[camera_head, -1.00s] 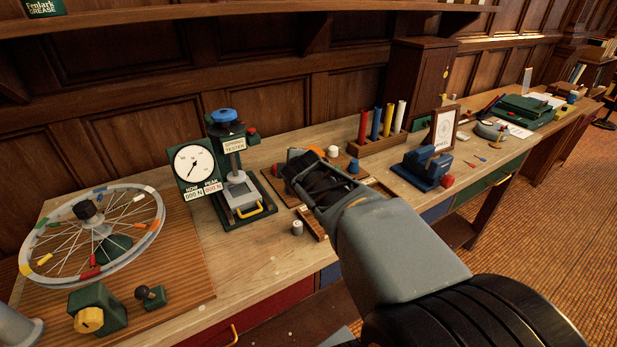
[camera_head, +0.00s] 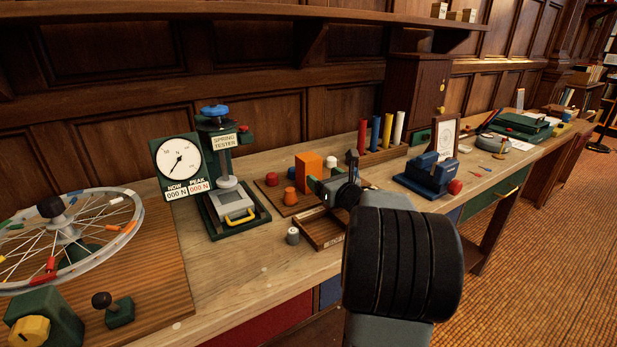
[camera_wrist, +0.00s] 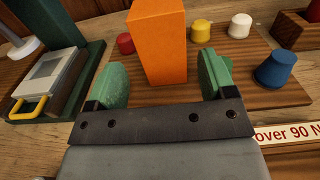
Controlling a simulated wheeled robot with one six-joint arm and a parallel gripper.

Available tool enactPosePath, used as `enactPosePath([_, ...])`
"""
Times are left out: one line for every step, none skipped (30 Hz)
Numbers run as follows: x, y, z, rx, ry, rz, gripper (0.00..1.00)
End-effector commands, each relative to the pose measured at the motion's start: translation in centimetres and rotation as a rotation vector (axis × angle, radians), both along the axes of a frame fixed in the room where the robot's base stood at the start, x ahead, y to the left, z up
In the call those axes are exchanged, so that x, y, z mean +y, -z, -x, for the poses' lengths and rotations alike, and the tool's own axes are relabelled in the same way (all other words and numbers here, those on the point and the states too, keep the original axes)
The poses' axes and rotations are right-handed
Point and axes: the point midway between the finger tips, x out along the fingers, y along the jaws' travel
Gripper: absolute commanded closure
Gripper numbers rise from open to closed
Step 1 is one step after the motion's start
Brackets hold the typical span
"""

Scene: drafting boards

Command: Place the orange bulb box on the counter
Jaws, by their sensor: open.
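The orange bulb box (camera_head: 308,170) is a plain upright block standing on a wooden board (camera_head: 270,188) on the counter (camera_head: 262,255). In the wrist view the orange box (camera_wrist: 158,45) rises upright between and just beyond the two green fingertips. My gripper (camera_head: 330,186) is open, with its green pads on either side of the box's lower part; I cannot tell whether they touch it. The gripper also shows in the wrist view (camera_wrist: 160,82). In the head view my gripper is at the box's right, partly hiding the board.
Small coloured pegs, including a red one (camera_wrist: 125,43) and a blue one (camera_wrist: 275,70), stand on the board around the box. The spring tester (camera_head: 228,190) is to the left, and a blue vise (camera_head: 430,172) to the right. A small grey weight (camera_head: 292,236) stands in front.

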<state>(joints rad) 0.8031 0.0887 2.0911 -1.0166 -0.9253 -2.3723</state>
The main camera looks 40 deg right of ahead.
Motion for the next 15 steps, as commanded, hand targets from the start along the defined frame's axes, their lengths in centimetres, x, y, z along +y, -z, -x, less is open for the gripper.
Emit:
enactPosePath([0.0,1.2,0.0,0.004,0.0,-0.004,0.23])
enactPosePath([0.0,1.6,0.0,0.003,0.0,-0.003,0.23])
enactPosePath([0.0,1.3,-0.6,0.0,-0.001,-0.002,0.23])
enactPosePath([0.0,1.2,-1.0,0.001,-0.001,-0.002,0.23])
enactPosePath([-0.1,1.2,-1.4,0.0,-0.001,-0.001,0.23])
enactPosePath([0.0,1.2,-1.7,0.0,-0.002,-0.001,0.23])
enactPosePath([-0.1,1.2,-1.9,0.0,-0.001,-0.001,0.23])
enactPosePath([-0.1,1.2,-2.1,0.0,-0.001,-0.002,0.23])
enactPosePath([-0.1,1.2,-2.3,0.0,0.0,-0.002,0.23])
enactPosePath([-0.1,1.2,-2.4,0.0,0.001,-0.002,0.23])
enactPosePath([-0.1,1.2,-2.5,0.0,0.001,-0.002,0.23])
enactPosePath([-0.1,1.2,-2.6,0.001,0.001,-0.002,0.23])
enactPosePath([-0.1,1.2,-2.8,0.001,0.001,-0.002,0.23])
enactPosePath([-0.2,1.2,-3.1,0.001,0.0,-0.002,0.23])
enactPosePath([-0.2,1.2,-3.6,0.001,-0.001,-0.002,0.23])
